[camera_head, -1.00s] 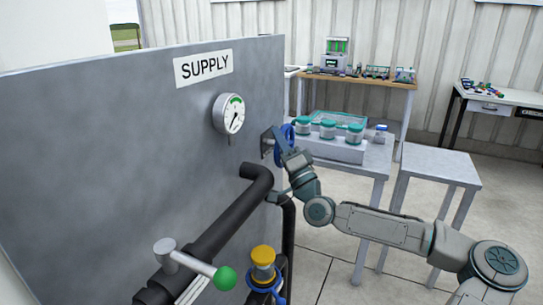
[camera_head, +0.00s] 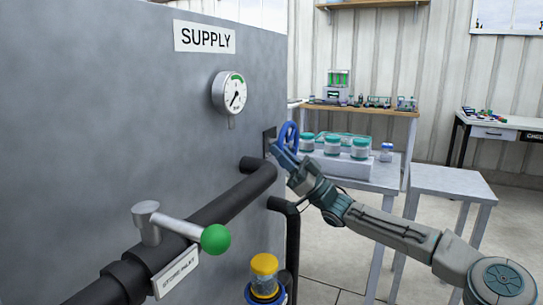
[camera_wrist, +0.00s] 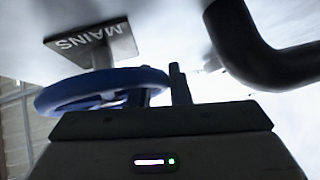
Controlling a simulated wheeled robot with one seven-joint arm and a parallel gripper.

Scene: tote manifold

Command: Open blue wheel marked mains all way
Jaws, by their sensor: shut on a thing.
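The blue wheel (camera_head: 288,136) stands out from the right end of the grey panel, seen nearly edge-on in the head view. In the wrist view the blue wheel (camera_wrist: 100,92) lies below a grey plate marked MAINS (camera_wrist: 92,43), which reads upside down. My gripper (camera_head: 290,158) is at the wheel's lower rim. In the wrist view my gripper (camera_wrist: 165,88) has its fingers at the right side of the rim, shut on it. Part of the rim is hidden behind a finger.
The grey panel (camera_head: 110,130) carries a SUPPLY sign (camera_head: 205,37) and a gauge (camera_head: 228,92). A black pipe (camera_head: 215,212) with a green-knobbed lever (camera_head: 180,228) runs along it. A yellow-capped fitting (camera_head: 264,270) stands below. Tables with jars (camera_head: 332,146) are behind my arm.

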